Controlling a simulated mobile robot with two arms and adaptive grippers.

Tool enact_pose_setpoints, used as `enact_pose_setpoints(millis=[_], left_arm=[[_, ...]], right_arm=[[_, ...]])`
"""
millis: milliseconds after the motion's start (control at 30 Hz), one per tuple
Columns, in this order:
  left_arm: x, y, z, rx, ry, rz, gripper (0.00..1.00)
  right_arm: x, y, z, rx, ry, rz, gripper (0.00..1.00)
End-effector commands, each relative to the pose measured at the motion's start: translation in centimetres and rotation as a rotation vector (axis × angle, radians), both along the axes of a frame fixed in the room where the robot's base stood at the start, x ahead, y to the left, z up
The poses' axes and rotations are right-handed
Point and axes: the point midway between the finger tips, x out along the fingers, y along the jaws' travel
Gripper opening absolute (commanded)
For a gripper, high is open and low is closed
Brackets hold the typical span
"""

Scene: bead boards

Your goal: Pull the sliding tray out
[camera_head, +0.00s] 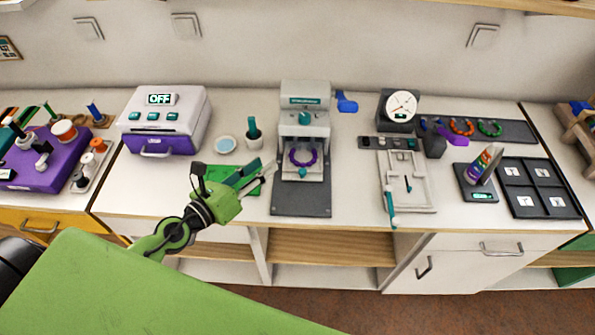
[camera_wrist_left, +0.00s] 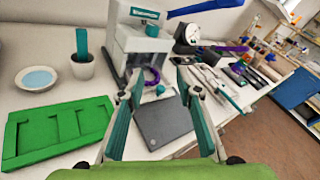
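A white and teal press (camera_head: 305,100) stands at the middle of the counter, also in the left wrist view (camera_wrist_left: 143,42). The sliding tray (camera_head: 288,174) sits low in the press, with a purple bead ring (camera_head: 303,157) on it and a round teal knob (camera_head: 303,173) at its front. In the left wrist view the knob (camera_wrist_left: 160,90) shows between my fingers. My left gripper (camera_head: 268,167) is open and empty, to the left of the tray and apart from it, its fingers pointing toward the press. My right gripper is not in view.
A dark mat (camera_head: 300,201) lies in front of the press. A green board (camera_head: 222,175) lies under my left gripper. A cup (camera_head: 254,141) and a blue dish (camera_head: 226,144) stand left of the press. A white frame (camera_head: 418,208) lies to the right.

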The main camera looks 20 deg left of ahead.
Motion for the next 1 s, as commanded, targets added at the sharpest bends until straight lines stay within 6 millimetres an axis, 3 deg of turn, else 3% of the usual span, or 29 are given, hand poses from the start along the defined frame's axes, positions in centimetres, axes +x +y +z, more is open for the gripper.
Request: enact_pose_setpoints(millis=[133, 367, 567, 1000], left_arm=[[-1.4, -0.6, -3.4, 0.331, 0.023, -0.202, 0.32], [-1.7, -0.6, -5.4, 0.474, 0.039, -0.284, 0.32], [0.5, -1.9, -6.1, 0.467, 0.037, -0.283, 0.32], [7.4, -5.7, -9.5, 0.464, 0.038, -0.281, 0.32]], right_arm=[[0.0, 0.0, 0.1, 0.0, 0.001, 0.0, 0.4], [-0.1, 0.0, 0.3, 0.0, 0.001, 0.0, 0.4], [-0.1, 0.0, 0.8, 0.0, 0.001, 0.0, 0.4], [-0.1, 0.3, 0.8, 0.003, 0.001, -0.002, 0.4]])
